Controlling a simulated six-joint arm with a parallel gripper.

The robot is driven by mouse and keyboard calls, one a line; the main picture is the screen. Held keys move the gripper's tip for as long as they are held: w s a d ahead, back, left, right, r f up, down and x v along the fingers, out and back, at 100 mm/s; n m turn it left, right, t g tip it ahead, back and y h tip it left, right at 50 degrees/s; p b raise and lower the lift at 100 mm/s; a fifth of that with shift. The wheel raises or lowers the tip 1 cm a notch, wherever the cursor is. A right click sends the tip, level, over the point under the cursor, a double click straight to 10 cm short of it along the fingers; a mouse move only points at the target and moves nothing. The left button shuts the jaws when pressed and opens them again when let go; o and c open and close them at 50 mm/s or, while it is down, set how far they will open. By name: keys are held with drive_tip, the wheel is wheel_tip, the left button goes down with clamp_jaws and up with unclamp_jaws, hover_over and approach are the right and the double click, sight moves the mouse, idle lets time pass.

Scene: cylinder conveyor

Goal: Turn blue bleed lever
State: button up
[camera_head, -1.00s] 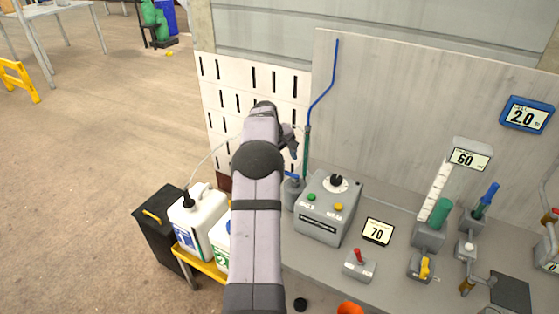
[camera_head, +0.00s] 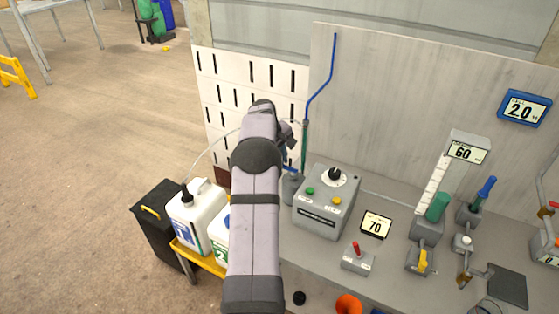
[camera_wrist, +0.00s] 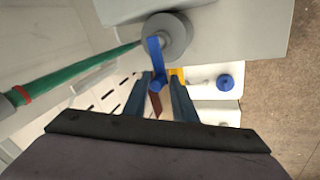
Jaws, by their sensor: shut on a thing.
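The blue bleed lever (camera_wrist: 155,62) sits on a round grey hub (camera_wrist: 168,36) in the wrist view, with a green tube joining at its left. The lever's free end lies between the fingertips of my gripper (camera_wrist: 160,84), which is shut on it. In the head view the blue lever (camera_head: 290,169) shows just right of my arm, on a grey fitting (camera_head: 291,188) below the green tube (camera_head: 304,140). My arm hides much of the gripper there.
A grey control box (camera_head: 327,205) with a black knob stands close to the right. White jugs (camera_head: 197,216) stand in a yellow-edged rack at the left. Further right on the bench are a red-lever switch (camera_head: 357,257) and a green-handled valve (camera_head: 432,215).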

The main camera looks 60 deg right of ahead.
drive_tip(key=o, duration=0.3)
drive_tip(key=shift+d+r, duration=0.2)
drive_tip(key=shift+d, duration=0.05)
drive_tip(key=shift+s, duration=0.1)
drive_tip(key=shift+a+b, duration=0.2)
drive_tip(key=shift+b, duration=0.1)
drive_tip(key=shift+a+f, duration=0.15)
drive_tip(key=shift+o, duration=0.2)
drive_tip(key=shift+s+a, duration=0.1)
drive_tip(key=shift+a, duration=0.3)
drive_tip(key=shift+a+b, duration=0.15)
drive_tip(key=shift+b, duration=0.25)
